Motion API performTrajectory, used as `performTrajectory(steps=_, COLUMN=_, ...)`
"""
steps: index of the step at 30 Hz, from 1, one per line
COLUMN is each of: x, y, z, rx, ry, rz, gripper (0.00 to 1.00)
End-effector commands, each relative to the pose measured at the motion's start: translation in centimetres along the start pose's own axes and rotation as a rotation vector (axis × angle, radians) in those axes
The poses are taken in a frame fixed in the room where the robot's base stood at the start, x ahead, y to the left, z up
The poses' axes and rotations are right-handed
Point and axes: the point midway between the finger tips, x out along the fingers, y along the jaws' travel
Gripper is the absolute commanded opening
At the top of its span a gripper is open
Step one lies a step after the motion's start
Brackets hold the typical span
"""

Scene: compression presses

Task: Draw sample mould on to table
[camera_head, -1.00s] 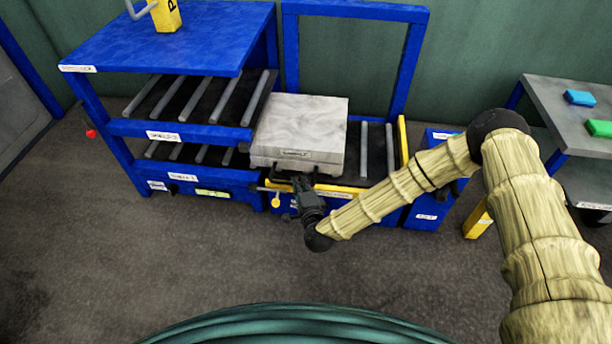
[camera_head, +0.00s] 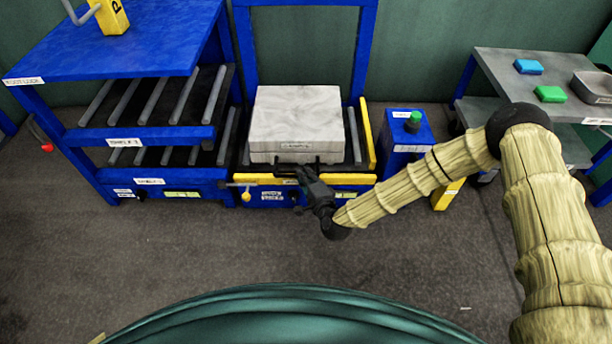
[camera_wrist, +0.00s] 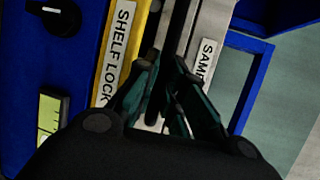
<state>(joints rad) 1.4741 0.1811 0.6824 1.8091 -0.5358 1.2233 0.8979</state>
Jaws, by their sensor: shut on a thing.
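The sample mould (camera_head: 296,118) is a square grey metal block with a label and a dark handle (camera_head: 296,160) on its front. It rests on the blue roller table (camera_head: 352,138), to the right of the two-level roller shelf (camera_head: 170,133). My gripper (camera_head: 302,172) is at the mould's front, shut on the handle. In the wrist view the gripper's fingers (camera_wrist: 168,88) close together by the mould's labelled front face (camera_wrist: 205,60). The fingers hide most of the handle there.
A yellow bar (camera_head: 345,179) runs along the table front, with a "SHELF LOCK" label (camera_wrist: 118,50) in the wrist view. A yellow stop (camera_head: 367,135) stands at the table's right edge. A blue box with a green button (camera_head: 413,121) is farther right. Floor in front is clear.

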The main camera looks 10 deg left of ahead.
Motion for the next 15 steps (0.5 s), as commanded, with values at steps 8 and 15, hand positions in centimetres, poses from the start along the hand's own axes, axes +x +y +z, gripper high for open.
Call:
performTrajectory(steps=8, x=0.09, y=-0.09, z=-0.35, rx=-0.001, ry=0.007, rz=-0.003, gripper=0.21)
performTrajectory(steps=15, x=-0.45, y=-0.04, z=-0.26, rx=0.000, ry=0.005, rz=-0.001, gripper=0.21)
